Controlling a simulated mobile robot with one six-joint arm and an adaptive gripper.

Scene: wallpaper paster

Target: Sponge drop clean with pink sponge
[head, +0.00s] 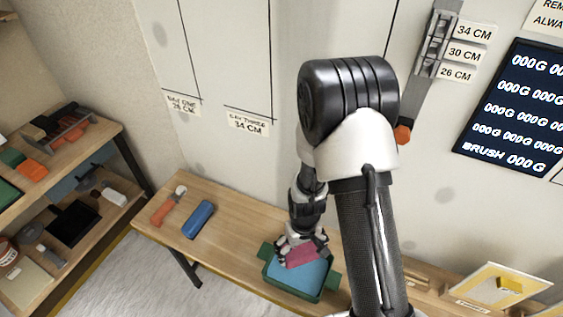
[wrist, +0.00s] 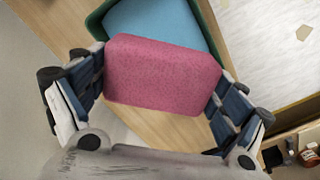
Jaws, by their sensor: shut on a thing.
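The pink sponge (head: 302,255) is a rounded block held in my gripper (head: 303,247). In the wrist view the sponge (wrist: 162,75) sits between both fingers of my gripper (wrist: 160,85), which is shut on it. Beneath and beyond it is a green tub (head: 268,273) with a light blue inside, standing on the wooden bench. In the head view the sponge overlaps the far part of the tub. The tub's rim also shows in the wrist view (wrist: 95,22). I cannot tell whether the sponge touches the blue surface.
The wooden bench (head: 235,228) holds a blue block (head: 198,219) and an orange-handled roller tool (head: 168,206) left of the tub. Shelves with tools (head: 68,185) stand at the left. The wall is close behind.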

